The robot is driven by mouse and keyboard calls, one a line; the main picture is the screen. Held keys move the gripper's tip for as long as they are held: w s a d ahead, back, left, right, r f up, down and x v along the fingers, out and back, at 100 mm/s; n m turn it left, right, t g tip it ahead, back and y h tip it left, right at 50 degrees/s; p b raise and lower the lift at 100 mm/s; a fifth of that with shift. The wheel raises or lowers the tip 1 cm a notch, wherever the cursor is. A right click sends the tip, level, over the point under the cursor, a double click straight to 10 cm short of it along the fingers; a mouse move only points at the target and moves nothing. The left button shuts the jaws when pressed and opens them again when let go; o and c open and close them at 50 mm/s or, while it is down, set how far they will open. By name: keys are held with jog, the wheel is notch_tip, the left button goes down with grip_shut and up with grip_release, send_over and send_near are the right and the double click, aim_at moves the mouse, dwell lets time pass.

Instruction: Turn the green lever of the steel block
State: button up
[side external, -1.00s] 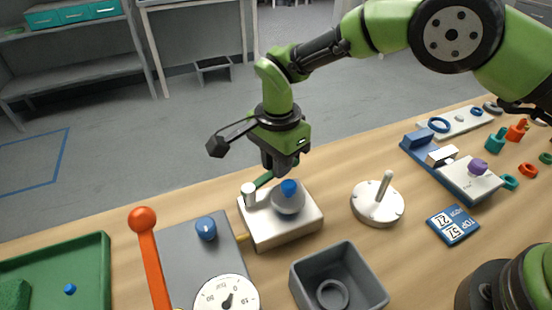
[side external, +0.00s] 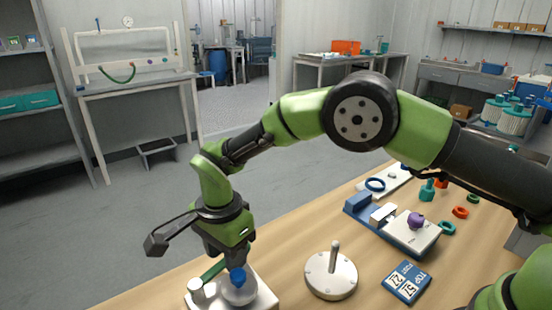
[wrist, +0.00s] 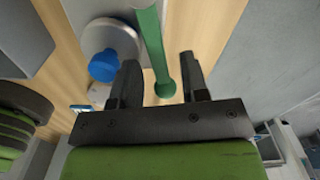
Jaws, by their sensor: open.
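The pale steel block (side external: 265,299) is at the bottom of the side view, partly cut off by the frame. It carries a domed part with a blue knob (side external: 238,278), which also shows in the wrist view (wrist: 103,65). The green lever (side external: 213,269) lies beside the knob, partly behind my gripper (side external: 237,258). In the wrist view the lever (wrist: 152,40) runs between the two dark fingers of my gripper (wrist: 159,64). Its ball end is close to the palm. The fingers are apart, with gaps on both sides of the lever.
A round pale base with an upright pin (side external: 331,276) stands right of the block. Further right are a blue label card (side external: 407,282), a fixture with a purple knob (side external: 416,221) and several coloured rings. Bare wood lies between them.

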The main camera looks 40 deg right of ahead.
jog(key=shift+w, duration=0.1)
jog(key=shift+w+a+r+n, duration=0.15)
jog(key=shift+w+n, duration=0.25)
jog(key=shift+n, duration=0.4)
notch_tip(320, 180, up, 9)
jog(key=s+d+r+n+t+y, duration=0.1)
jog(key=s+d+r+n, duration=0.2)
jog(key=d+r, duration=0.3)
jog(key=s+d+r+n+t+y, duration=0.1)
jog(key=s+d+r+n+t, duration=0.1)
jog(key=s+d+r, duration=0.4)
jog(key=shift+d+r+n, duration=0.4)
jog(key=shift+r+n, duration=0.1)
jog(key=shift+r, duration=2.1)
